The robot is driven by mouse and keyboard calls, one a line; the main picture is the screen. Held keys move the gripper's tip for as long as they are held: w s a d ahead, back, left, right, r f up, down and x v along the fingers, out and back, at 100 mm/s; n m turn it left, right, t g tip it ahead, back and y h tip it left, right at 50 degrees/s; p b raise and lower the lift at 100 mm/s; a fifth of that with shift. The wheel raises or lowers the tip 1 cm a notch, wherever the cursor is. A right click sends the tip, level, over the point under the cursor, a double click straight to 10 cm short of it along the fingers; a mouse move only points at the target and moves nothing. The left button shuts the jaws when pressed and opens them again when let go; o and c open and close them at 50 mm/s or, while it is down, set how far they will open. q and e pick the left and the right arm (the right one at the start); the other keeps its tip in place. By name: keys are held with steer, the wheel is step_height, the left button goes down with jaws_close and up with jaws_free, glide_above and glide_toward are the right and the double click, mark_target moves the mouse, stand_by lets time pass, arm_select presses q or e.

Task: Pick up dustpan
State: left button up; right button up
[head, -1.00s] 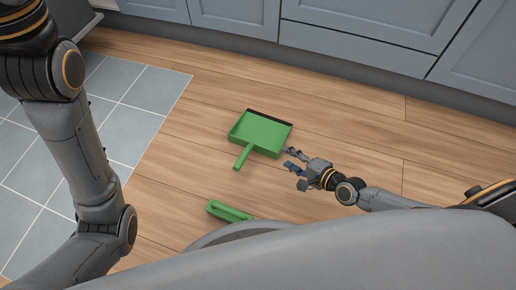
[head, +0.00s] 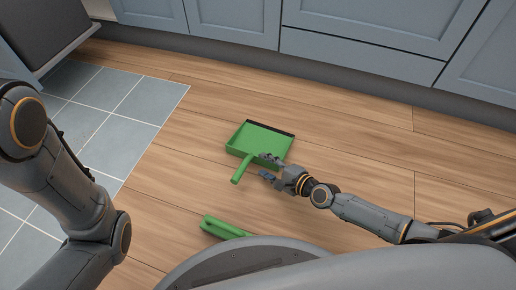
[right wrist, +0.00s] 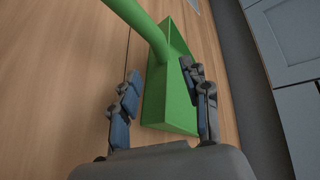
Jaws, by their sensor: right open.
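The green dustpan (head: 262,141) lies on the wooden floor in the head view, its dark lip toward the cabinets and its handle (head: 242,169) pointing toward me. My right gripper (head: 264,167) is open beside the handle, at the pan's near right corner. In the right wrist view the dustpan (right wrist: 170,100) shows beyond and between the two open fingers (right wrist: 165,100), with the handle running to the upper left. Nothing is between the fingertips that I can see gripped. My left arm shows at the left in the head view, but its gripper is out of view.
A second green handled tool (head: 222,227) lies on the floor nearer me, partly hidden by my base. Blue-grey cabinets (head: 365,70) line the back. Grey tiles (head: 110,110) cover the left floor. Wooden floor right of the dustpan is clear.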

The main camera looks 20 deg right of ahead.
mark_target(253, 158)
steer(key=b+x, duration=0.1)
steer(key=x, duration=0.4)
steer(key=shift+w+r, duration=0.2)
steer(key=shift+c, duration=0.2)
jaws_close()
